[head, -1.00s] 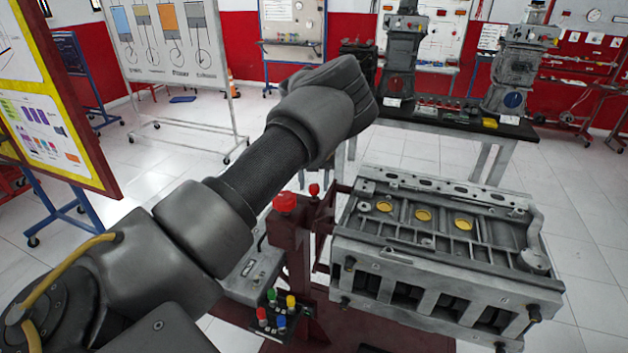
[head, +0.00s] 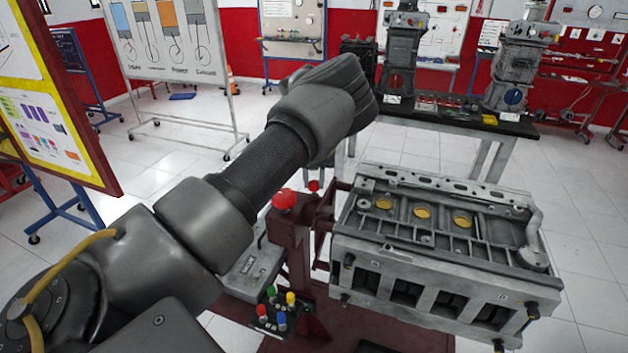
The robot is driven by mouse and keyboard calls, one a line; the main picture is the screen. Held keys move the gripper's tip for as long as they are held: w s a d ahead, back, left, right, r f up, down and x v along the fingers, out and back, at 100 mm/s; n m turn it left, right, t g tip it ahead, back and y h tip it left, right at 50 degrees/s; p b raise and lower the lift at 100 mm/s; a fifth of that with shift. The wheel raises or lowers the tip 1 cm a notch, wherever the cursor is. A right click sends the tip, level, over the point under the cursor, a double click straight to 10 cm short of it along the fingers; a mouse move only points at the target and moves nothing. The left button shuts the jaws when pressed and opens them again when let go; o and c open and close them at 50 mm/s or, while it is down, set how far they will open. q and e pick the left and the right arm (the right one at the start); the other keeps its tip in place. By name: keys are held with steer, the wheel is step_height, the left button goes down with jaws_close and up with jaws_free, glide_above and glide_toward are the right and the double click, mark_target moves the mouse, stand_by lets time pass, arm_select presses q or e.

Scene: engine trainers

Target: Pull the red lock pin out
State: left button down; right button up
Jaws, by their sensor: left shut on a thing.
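The red lock pin (head: 314,186) shows as a small red knob on the dark red engine stand, just right of a larger red mushroom button (head: 285,201). My left arm comes in from the lower left and reaches across above the stand. The end of my left arm, at the gripper (head: 343,98), shows as a dark grey rounded body above and beyond the pin. Its fingertips are hidden behind the arm, as is the contact with the pin. The gripper is shut on the pin. My right gripper is not in view.
A grey engine block (head: 440,250) is mounted on the stand to the right. A control box with coloured buttons (head: 277,308) sits below the mushroom button. A black-topped bench (head: 450,116) with engine parts stands behind. A yellow-framed board (head: 75,130) is at the left.

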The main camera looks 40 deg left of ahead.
mark_target(314, 182)
arm_select(q)
step_height(314, 182, up, 4)
steer(key=shift+r+p, duration=0.2)
steer(key=shift+p, duration=0.85)
steer(key=shift+w+a+f, duration=0.1)
steer(key=shift+w+a, duration=0.05)
steer(key=c, duration=1.1)
jaws_free()
steer(key=shift+r+b, duration=0.35)
steer(key=shift+b, duration=0.05)
step_height(314, 182, up, 10)
steer(key=b, duration=0.1)
steer(key=shift+b, duration=0.3)
